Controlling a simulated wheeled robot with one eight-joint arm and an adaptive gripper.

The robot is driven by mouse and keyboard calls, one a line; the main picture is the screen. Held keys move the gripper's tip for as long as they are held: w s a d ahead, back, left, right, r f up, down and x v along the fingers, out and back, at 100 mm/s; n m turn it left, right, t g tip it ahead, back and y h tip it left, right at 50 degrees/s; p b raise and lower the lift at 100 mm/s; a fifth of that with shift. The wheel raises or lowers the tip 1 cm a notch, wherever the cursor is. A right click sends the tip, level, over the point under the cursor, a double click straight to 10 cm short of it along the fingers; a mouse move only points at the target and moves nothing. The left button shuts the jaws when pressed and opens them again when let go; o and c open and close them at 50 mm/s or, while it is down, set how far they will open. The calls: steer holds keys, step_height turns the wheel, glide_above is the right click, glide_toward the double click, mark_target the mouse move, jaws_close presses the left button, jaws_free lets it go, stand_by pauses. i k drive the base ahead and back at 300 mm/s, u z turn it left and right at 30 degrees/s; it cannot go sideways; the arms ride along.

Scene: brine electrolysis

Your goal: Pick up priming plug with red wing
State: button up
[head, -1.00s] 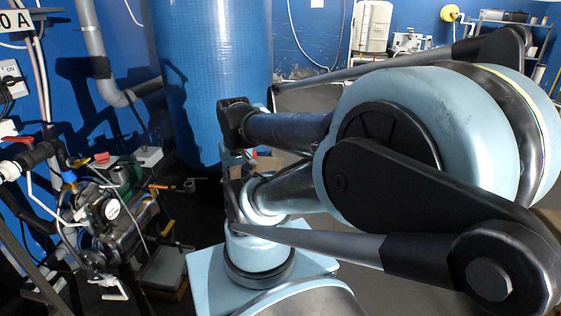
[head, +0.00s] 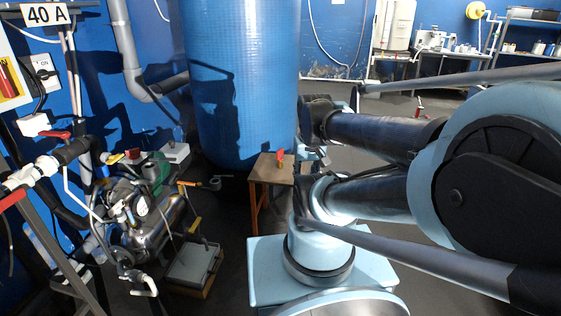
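A small upright piece with a red top and a yellowish lower part stands on a wooden stool (head: 264,170). It looks like the priming plug with red wing (head: 280,156), but it is too small to be sure. The stool is right of the pump and in front of the blue tank. My arm's links fill the right side and pass just right of the stool. No gripper fingers can be made out, so I cannot tell where my gripper is relative to the plug.
A metal pump (head: 150,222) with a gauge, hoses and valves stands at left, with a grey box (head: 193,264) on the floor before it. A large blue tank (head: 240,85) stands behind the stool. Shelves (head: 528,35) stand far right.

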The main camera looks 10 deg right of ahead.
mark_target(279, 153)
steer(key=u, duration=0.05)
steer(key=i, duration=0.45)
steer(key=z, duration=0.1)
